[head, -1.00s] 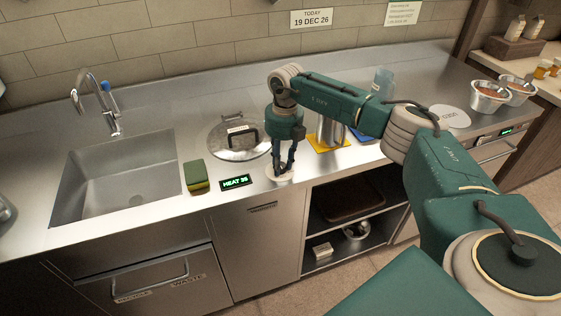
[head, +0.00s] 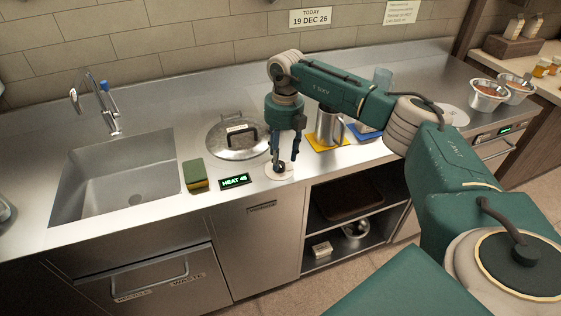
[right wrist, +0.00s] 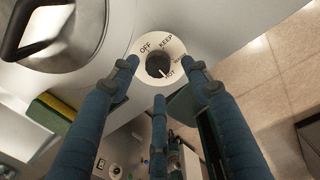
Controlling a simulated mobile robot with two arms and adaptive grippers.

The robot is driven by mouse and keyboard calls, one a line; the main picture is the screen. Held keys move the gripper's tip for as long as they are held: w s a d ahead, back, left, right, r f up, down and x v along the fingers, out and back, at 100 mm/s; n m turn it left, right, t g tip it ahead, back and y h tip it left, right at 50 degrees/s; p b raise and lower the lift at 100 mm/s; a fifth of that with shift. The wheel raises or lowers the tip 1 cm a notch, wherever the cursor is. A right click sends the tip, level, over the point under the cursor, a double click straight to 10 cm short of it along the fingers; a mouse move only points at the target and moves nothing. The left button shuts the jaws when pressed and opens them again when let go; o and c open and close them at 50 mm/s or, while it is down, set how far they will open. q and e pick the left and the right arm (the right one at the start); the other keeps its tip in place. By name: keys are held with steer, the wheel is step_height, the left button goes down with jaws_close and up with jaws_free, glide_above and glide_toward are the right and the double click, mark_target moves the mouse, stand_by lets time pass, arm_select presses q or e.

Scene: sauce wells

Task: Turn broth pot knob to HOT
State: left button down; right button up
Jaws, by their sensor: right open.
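The broth pot knob (head: 280,167) is a small dark knob on a round white dial at the counter's front edge. In the right wrist view the knob (right wrist: 158,65) shows dial words OFF, KEEP and HOT, plus a smaller one I cannot read clearly. Its white pointer mark points at or close to HOT. My right gripper (head: 283,157) is open, its fingers spread around and above the knob; I see no contact. The lidded pot (head: 225,142) sits in the counter behind it. The green display (head: 235,181) appears to read HEAT 45. My left gripper is not in view.
A green and yellow sponge (head: 195,176) stands left of the display, beside the sink (head: 75,195). A metal jug (head: 327,127) stands on a yellow mat (head: 313,142) right of my gripper, with a blue mat (head: 362,136) beyond. Open shelves lie below.

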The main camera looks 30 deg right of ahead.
mark_target(283, 165)
step_height(283, 165, up, 9)
steer(key=shift+s+d+f, duration=0.15)
steer(key=shift+s+d, duration=0.05)
steer(key=shift+d, duration=0.05)
stand_by(0.4)
